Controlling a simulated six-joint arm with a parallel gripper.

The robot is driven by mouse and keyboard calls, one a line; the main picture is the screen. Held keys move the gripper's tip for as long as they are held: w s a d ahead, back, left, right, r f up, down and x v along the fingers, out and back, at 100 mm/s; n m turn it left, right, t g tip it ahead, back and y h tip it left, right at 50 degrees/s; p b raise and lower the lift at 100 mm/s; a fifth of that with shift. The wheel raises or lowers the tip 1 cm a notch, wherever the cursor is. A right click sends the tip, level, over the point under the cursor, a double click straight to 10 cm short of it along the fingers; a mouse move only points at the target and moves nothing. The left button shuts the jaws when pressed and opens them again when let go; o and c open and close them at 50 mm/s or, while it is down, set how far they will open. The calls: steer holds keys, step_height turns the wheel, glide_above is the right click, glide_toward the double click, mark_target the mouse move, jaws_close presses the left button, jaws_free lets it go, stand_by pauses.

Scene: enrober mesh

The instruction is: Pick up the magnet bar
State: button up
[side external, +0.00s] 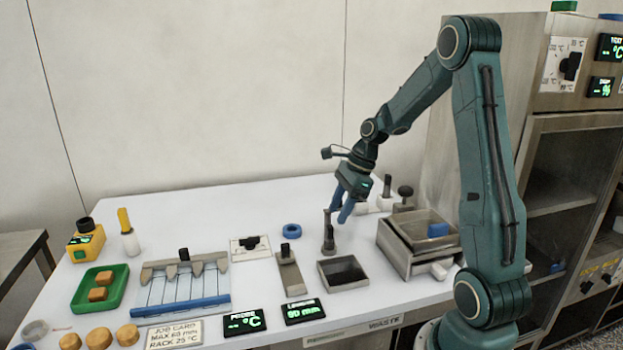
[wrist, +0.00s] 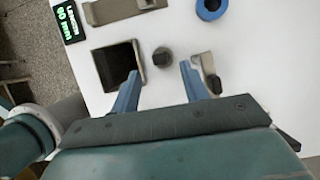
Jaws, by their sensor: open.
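An upright grey bar with a wider foot, which looks like the magnet bar (side external: 328,234), stands on the white table right of centre. In the wrist view its round dark top (wrist: 162,57) shows from above, just beyond the fingertips and roughly midway between them. My gripper (side external: 341,217) points down with blue fingers close beside the bar, partly overlapping it in the side view. In the wrist view my gripper (wrist: 160,72) is open, with nothing between its fingers. I cannot tell whether a finger touches the bar.
A square dark-bottomed tray (side external: 343,272) stands in front of the bar. A metal box (side external: 396,250) is to the right. A blue ring (side external: 291,231) and a grey plate with a black knob (side external: 289,274) lie left. A grey piece (wrist: 208,72) sits close to the right finger.

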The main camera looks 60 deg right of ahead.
mark_target(331, 226)
steer(key=shift+x, duration=1.45)
steer(key=shift+x, duration=2.65)
steer(key=shift+r, duration=0.1)
jaws_close()
steer(key=shift+r, duration=5)
steer(key=shift+w, duration=0.2)
